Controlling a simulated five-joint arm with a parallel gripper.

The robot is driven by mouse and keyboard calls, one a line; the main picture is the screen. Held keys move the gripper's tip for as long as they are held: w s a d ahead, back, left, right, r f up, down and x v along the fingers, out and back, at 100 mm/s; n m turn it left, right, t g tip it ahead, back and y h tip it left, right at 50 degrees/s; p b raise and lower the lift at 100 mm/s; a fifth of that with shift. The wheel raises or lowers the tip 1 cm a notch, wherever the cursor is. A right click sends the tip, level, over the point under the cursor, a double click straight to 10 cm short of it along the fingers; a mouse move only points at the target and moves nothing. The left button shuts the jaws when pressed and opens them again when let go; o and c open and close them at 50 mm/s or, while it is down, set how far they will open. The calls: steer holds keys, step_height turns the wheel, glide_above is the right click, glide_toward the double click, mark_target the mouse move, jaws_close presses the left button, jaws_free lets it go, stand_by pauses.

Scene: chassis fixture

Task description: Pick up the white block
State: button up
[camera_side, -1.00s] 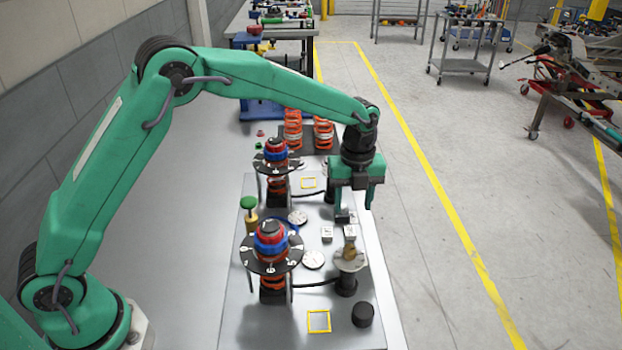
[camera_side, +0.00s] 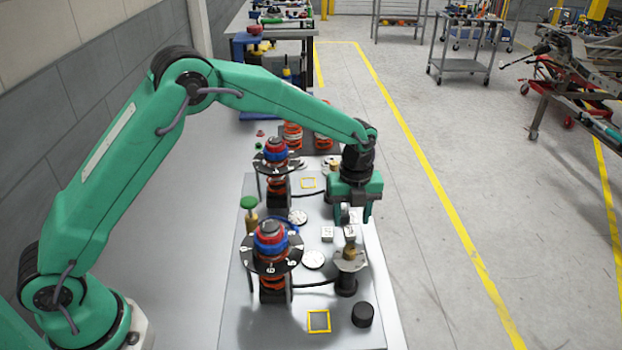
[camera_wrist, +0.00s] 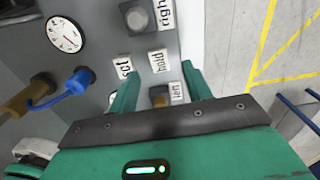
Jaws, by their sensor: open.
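Several small white blocks with black lettering stand near the right side of the workplate. In the side view one white block (camera_side: 327,233) stands left of my gripper (camera_side: 352,216), and another white block (camera_side: 349,231) sits on a brass-coloured post nearer the camera. In the wrist view a white block reading "hold" (camera_wrist: 158,60) lies just beyond the gap between my fingertips (camera_wrist: 160,78). A second block (camera_wrist: 123,67) is by the left fingertip, and a third (camera_wrist: 176,92) shows between the fingers. My gripper is open, pointing down, apparently empty. It partly hides the blocks behind it.
Two stacked red-and-blue spring units with black discs (camera_side: 272,254) stand on the left of the workplate (camera_side: 235,318). The front plate area is mostly clear.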

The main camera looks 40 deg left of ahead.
mark_target(350, 230)
steer(key=shift+f, duration=1.8)
steer(key=c, duration=1.1)
steer(key=shift+o, duration=0.2)
step_height(350, 230, up, 10)
steer(key=shift+a, duration=0.15)
